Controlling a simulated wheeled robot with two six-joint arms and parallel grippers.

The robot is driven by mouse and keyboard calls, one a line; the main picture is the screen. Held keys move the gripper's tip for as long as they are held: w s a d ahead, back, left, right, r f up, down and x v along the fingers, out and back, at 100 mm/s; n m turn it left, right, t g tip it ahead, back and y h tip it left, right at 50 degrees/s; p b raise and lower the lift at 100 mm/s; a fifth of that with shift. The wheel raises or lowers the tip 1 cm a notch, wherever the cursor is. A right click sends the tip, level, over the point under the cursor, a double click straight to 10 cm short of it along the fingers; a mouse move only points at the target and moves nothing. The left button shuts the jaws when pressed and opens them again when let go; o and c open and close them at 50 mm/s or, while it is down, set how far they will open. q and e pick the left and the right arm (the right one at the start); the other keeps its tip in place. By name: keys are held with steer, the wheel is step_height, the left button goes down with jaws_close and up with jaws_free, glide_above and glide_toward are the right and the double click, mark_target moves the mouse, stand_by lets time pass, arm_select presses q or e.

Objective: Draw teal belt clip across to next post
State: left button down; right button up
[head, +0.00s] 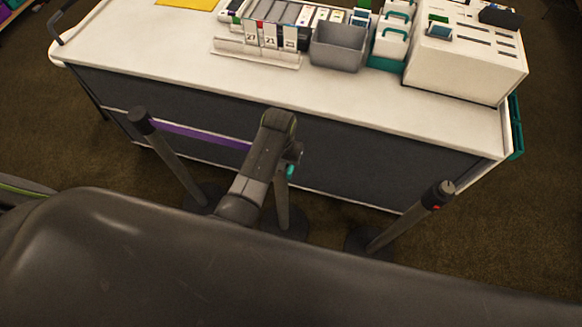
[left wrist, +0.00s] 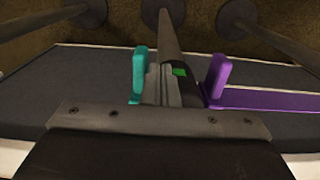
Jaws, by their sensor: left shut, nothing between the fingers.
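The teal belt clip (head: 290,170) sits at the middle post (head: 282,205), just below the end of my left arm. In the left wrist view the teal clip (left wrist: 139,72) stands upright on the left side of the post head. My left gripper (head: 294,153) is shut and empty, close to the post head and beside the clip. In the left wrist view its fingers (left wrist: 158,82) partly cover the post. The right post (head: 388,232) stands apart, with a red mark near its top and no belt on it. My right gripper is not in view.
A purple belt (head: 205,136) runs from the left post (head: 170,155) to the middle post. Its purple clip (left wrist: 216,76) is on the right side in the left wrist view. A white-topped counter (head: 180,70) stands behind. The space between the middle and right posts is clear.

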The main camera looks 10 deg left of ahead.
arm_select(q)
step_height(320, 180, down, 4)
steer(key=shift+s+f+b, duration=0.1)
steer(key=shift+b, duration=1.05)
